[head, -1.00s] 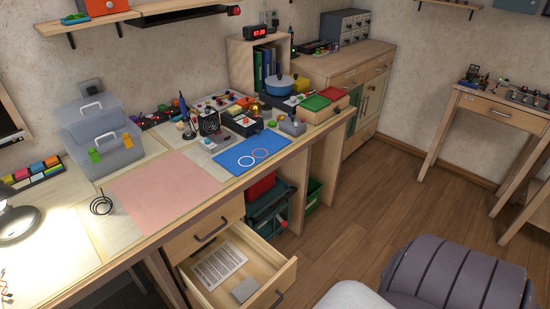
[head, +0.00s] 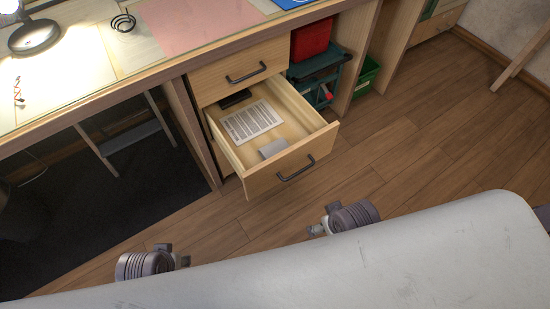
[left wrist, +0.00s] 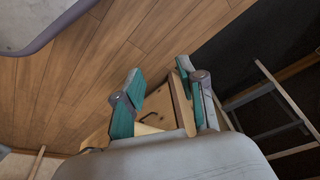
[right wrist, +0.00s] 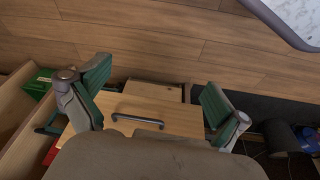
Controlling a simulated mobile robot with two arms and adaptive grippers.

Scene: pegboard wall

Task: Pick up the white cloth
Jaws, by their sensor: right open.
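A small pale grey-white folded piece (head: 272,148) lies near the front of the open drawer (head: 295,152); it looks like the white cloth, but I cannot be sure. Behind it in the drawer lies a white printed sheet (head: 250,121). My left gripper (head: 178,258) is below and left of the drawer in the head view. It is open and empty in the left wrist view (left wrist: 160,72). My right gripper (head: 320,223) is in front of the drawer, apart from it. It is open and empty in the right wrist view (right wrist: 155,78). Neither wrist view shows the cloth clearly.
The drawer's front has a dark handle (head: 296,168). A closed drawer (head: 240,72) sits above it, under the worktop. A dark item (head: 235,98) lies at the drawer's back. Red and green boxes (head: 367,77) stand right of it. The wooden floor ahead is clear.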

